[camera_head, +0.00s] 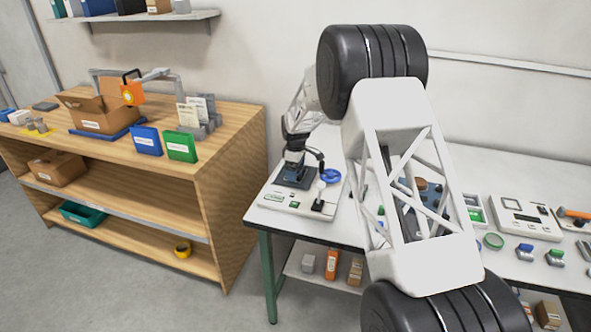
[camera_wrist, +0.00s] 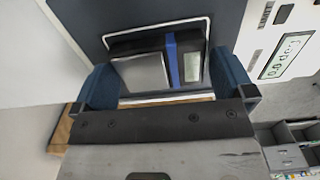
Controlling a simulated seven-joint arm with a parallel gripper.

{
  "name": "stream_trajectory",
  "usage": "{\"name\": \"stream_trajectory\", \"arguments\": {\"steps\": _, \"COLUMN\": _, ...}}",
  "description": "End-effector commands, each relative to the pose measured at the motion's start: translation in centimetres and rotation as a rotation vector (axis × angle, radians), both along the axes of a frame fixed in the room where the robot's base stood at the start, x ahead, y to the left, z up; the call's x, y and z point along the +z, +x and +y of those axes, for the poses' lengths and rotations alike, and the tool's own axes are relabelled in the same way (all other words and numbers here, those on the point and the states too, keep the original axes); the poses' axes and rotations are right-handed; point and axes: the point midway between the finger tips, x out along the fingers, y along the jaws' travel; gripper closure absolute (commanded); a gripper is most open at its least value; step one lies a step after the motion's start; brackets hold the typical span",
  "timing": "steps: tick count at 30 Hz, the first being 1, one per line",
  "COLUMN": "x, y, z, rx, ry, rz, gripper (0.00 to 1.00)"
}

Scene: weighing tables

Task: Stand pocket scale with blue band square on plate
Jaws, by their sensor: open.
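The pocket scale (camera_wrist: 146,72) lies in the wrist view with a silver pan, a blue band (camera_wrist: 173,62) and a small grey display. It is on a dark plate (camera_wrist: 222,20), within a white outline, and its edges look roughly in line with that outline. My gripper (camera_wrist: 163,64) is open, with one blue finger at each side of the pocket scale, very close to it. Whether the fingers touch it cannot be told. The plate belongs to a white bench scale (camera_head: 272,203), where my gripper (camera_head: 294,160) also shows low over it in the head view.
The bench scale's lit display (camera_wrist: 286,56) is beside the plate. My arm hides much of the white table (camera_head: 342,232). A wooden shelf unit (camera_head: 226,165) with boxes stands left, across a gap.

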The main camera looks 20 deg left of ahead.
Motion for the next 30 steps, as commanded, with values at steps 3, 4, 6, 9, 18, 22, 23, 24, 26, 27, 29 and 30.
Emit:
{"name": "stream_trajectory", "arguments": {"steps": 3, "x": 0.6, "y": 0.0, "z": 0.0, "rx": 0.0, "ry": 0.0, "rz": -0.001, "gripper": 0.0}}
{"name": "stream_trajectory", "arguments": {"steps": 4, "x": 0.8, "y": 0.0, "z": 0.0, "rx": 0.0, "ry": 0.0, "rz": -0.001, "gripper": 0.0}}
{"name": "stream_trajectory", "arguments": {"steps": 6, "x": 1.4, "y": 0.0, "z": 0.0, "rx": 0.0, "ry": 0.001, "rz": -0.001, "gripper": 0.0}}
{"name": "stream_trajectory", "arguments": {"steps": 9, "x": 2.5, "y": 0.1, "z": 0.0, "rx": 0.0, "ry": 0.001, "rz": -0.002, "gripper": 0.0}}
{"name": "stream_trajectory", "arguments": {"steps": 18, "x": 7.2, "y": 0.0, "z": 0.0, "rx": 0.0, "ry": 0.001, "rz": -0.001, "gripper": 0.0}}
{"name": "stream_trajectory", "arguments": {"steps": 22, "x": 9.2, "y": 0.0, "z": 0.0, "rx": 0.0, "ry": 0.001, "rz": -0.002, "gripper": 0.0}}
{"name": "stream_trajectory", "arguments": {"steps": 23, "x": 9.6, "y": 0.0, "z": 0.0, "rx": 0.0, "ry": 0.001, "rz": -0.002, "gripper": 0.0}}
{"name": "stream_trajectory", "arguments": {"steps": 24, "x": 10.1, "y": 0.0, "z": 0.0, "rx": 0.0, "ry": 0.001, "rz": -0.002, "gripper": 0.0}}
{"name": "stream_trajectory", "arguments": {"steps": 26, "x": 10.7, "y": 0.0, "z": 0.0, "rx": 0.0, "ry": 0.001, "rz": -0.001, "gripper": 0.0}}
{"name": "stream_trajectory", "arguments": {"steps": 27, "x": 11.1, "y": 0.0, "z": 0.0, "rx": 0.0, "ry": 0.0, "rz": -0.001, "gripper": 0.0}}
{"name": "stream_trajectory", "arguments": {"steps": 29, "x": 11.5, "y": 0.0, "z": 0.0, "rx": 0.0, "ry": 0.0, "rz": 0.0, "gripper": 0.0}}
{"name": "stream_trajectory", "arguments": {"steps": 30, "x": 11.7, "y": 0.0, "z": 0.0, "rx": 0.0, "ry": 0.0, "rz": 0.0, "gripper": 0.0}}
